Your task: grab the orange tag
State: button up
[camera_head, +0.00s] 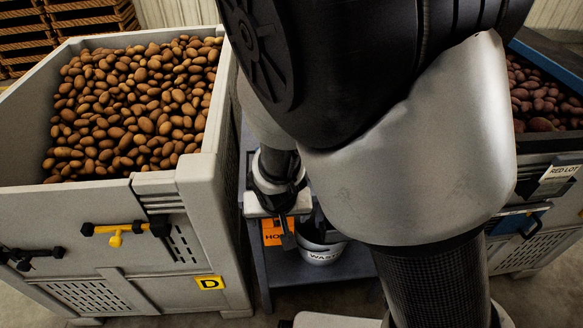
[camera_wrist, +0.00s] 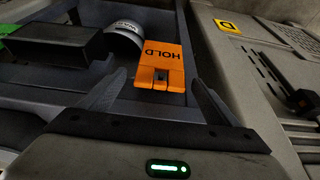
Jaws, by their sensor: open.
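The orange tag (camera_wrist: 163,58) reads "HOLD" and shows upside down in the wrist view, between and just beyond my fingertips. In the head view the orange tag (camera_head: 272,232) is partly hidden behind my gripper (camera_head: 287,225). In the wrist view my gripper (camera_wrist: 158,85) is open, with one finger on each side of the tag's near end. That end has a small dark slot. I cannot tell whether the fingers touch the tag.
A grey crate (camera_head: 215,225) of potatoes with a yellow "D" label stands at left. A white waste bucket (camera_head: 321,254) sits right of the tag. A dark box (camera_wrist: 65,45) and a green item (camera_wrist: 8,29) lie left in the wrist view. Another crate (camera_head: 545,142) stands at right.

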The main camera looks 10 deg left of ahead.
jog(key=b+x, duration=0.1)
jog(key=x, duration=0.1)
jog(key=shift+f, duration=0.25)
jog(key=shift+r, duration=0.15)
jog(key=shift+c, duration=0.4)
jog(key=c, duration=1.1)
jog(key=shift+o, duration=0.2)
